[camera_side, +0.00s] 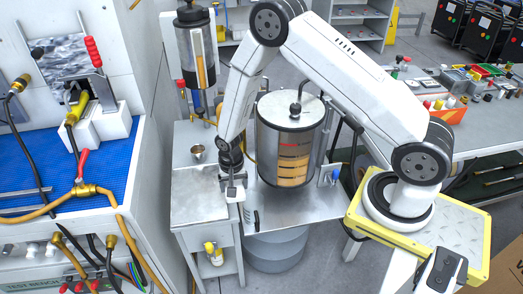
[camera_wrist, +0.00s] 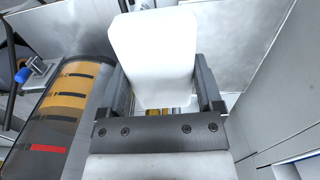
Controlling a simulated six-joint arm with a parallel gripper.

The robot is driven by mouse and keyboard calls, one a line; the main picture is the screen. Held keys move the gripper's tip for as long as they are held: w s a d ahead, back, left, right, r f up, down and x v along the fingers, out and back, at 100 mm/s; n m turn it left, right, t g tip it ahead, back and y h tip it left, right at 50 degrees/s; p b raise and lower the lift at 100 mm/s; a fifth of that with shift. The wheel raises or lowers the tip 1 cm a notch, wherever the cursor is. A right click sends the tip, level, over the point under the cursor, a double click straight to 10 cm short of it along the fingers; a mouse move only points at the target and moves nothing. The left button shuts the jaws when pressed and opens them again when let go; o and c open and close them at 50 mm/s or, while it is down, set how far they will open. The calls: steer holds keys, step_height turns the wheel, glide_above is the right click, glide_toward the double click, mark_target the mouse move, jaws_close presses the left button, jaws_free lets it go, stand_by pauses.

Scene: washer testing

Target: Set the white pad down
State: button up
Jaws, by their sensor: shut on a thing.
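The white pad (camera_wrist: 154,50) is a smooth white block with rounded corners. In the wrist view it sits between the two dark fingers of my gripper (camera_wrist: 163,88), which is shut on it. In the side view my gripper (camera_side: 235,192) points down at the right edge of the small metal table (camera_side: 196,193), beside the clear cylinder. The pad is hard to make out there, and I cannot tell whether it touches any surface.
A clear cylinder with orange bands (camera_side: 290,145) stands close to the right of my gripper; it also shows in the wrist view (camera_wrist: 62,115). A small metal cup (camera_side: 198,153) stands on the table. The test bench (camera_side: 75,165) with hoses is at left.

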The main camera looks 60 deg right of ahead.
glide_toward(207, 197)
steer(key=s+r, duration=0.2)
steer(key=s, duration=0.3)
steer(key=w+f, duration=0.3)
steer(key=shift+a+f, duration=0.1)
steer(key=shift+f, duration=0.2)
steer(key=shift+w+f, duration=0.7)
steer(key=shift+f, duration=0.1)
steer(key=shift+w+f, duration=0.25)
steer(key=shift+f, duration=1.65)
steer(key=shift+f, duration=0.15)
steer(key=o, duration=1)
